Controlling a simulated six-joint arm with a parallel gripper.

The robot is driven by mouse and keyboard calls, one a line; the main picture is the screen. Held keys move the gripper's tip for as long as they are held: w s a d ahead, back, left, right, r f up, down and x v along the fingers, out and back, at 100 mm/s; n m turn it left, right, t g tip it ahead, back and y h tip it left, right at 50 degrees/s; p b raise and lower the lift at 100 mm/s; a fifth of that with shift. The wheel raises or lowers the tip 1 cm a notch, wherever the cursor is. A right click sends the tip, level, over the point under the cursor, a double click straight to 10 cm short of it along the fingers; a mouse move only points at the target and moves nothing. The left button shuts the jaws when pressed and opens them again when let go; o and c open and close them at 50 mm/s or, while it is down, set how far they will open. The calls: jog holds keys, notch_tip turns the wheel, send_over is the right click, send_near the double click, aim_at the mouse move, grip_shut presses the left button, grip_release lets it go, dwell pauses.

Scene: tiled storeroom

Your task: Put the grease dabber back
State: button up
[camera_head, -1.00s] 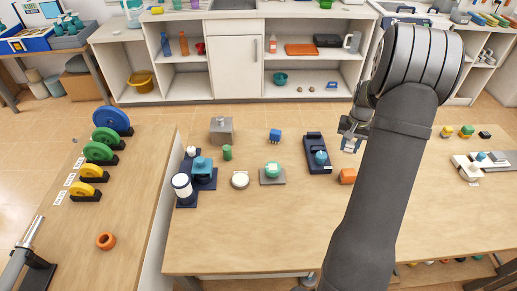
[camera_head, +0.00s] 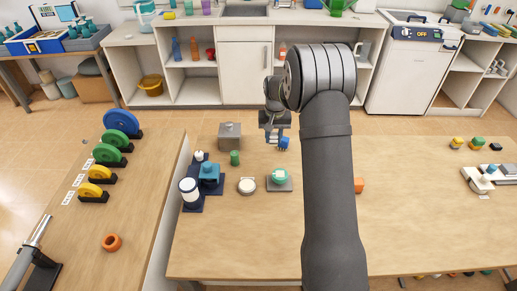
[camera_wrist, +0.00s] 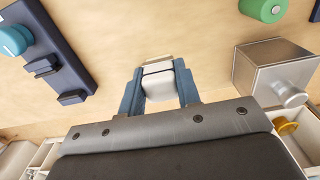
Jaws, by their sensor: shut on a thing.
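My gripper (camera_head: 274,134) is above the back of the table, right of the grey metal box. In the wrist view its two blue-grey fingers (camera_wrist: 158,95) are shut on a small whitish piece with a beige edge, which I take to be the grease dabber (camera_wrist: 158,82). Most of the dabber's length is hidden, and it hardly shows in the head view. The metal box (camera_head: 229,136) has a round knob and stands at the right in the wrist view (camera_wrist: 262,72).
A green cylinder (camera_head: 235,158), a white round piece (camera_head: 247,186) and a teal-topped plate (camera_head: 279,181) stand nearer. A navy stand with blue and white parts (camera_head: 190,193) is left. A navy tray (camera_wrist: 62,62) shows in the wrist view. The front of the table is clear.

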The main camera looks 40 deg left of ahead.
jog(key=a+f, duration=0.1)
jog(key=s+a+f, duration=0.1)
jog(key=a, duration=0.1)
jog(key=s+a+f, duration=0.1)
jog(key=a, duration=0.1)
jog(key=shift+s+a+f, duration=0.2)
jog(key=shift+a+f, duration=0.05)
jog(key=shift+f, duration=2.05)
jog(key=shift+f, duration=0.15)
jog(key=o, duration=1.1)
notch_tip(320, 180, up, 12)
